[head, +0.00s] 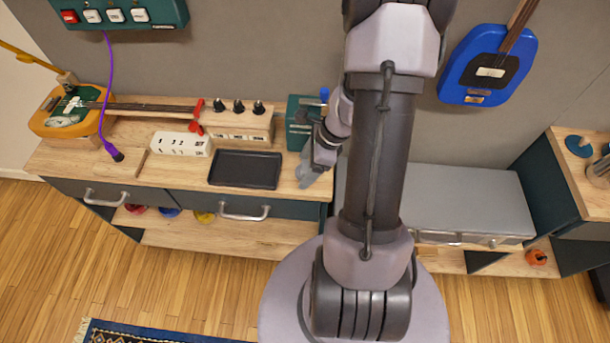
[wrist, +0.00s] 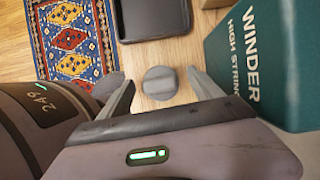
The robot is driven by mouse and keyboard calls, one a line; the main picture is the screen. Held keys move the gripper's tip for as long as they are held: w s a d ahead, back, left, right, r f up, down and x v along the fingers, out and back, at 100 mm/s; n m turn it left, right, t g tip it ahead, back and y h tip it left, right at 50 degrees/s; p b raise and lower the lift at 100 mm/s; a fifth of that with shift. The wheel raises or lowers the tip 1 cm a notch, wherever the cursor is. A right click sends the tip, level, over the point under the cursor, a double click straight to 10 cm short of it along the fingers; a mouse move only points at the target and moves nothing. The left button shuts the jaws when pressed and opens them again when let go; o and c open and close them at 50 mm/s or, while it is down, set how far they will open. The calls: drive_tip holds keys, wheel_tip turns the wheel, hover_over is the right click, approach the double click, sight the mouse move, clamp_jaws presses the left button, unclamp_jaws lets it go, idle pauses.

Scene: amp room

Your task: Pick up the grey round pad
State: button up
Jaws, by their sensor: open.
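The grey round pad (wrist: 160,83) lies on the wooden bench top in the wrist view. It shows between the two fingers of my gripper (wrist: 162,88), with a gap on each side. My gripper is open and empty. In the head view my gripper (head: 309,177) is low over the right end of the bench, right of the black tray. I cannot make out the pad in the head view; my gripper and arm cover that spot.
The black tray (head: 245,169) lies left of my gripper; it also shows in the wrist view (wrist: 150,18). A green winder box (wrist: 262,65) stands close on the right there. A white block (head: 181,144) and a wooden box with knobs (head: 238,125) stand on the bench.

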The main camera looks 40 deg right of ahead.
sight(297, 171)
drive_tip(key=shift+w+f, duration=0.1)
drive_tip(key=shift+f, duration=0.3)
drive_tip(key=shift+r, duration=0.1)
drive_tip(key=c, duration=1.4)
drive_tip(key=shift+c, duration=0.2)
drive_tip(key=shift+r, duration=0.3)
wheel_tip(297, 171, up, 4)
drive_tip(key=p, duration=0.2)
drive_tip(key=shift+f+p, duration=0.25)
drive_tip(key=shift+p, duration=0.15)
drive_tip(key=s+d+p, duration=0.2)
drive_tip(key=s+d, duration=0.1)
drive_tip(key=s, duration=1.2)
drive_tip(key=shift+s+r, duration=0.35)
drive_tip(key=shift+r, duration=0.1)
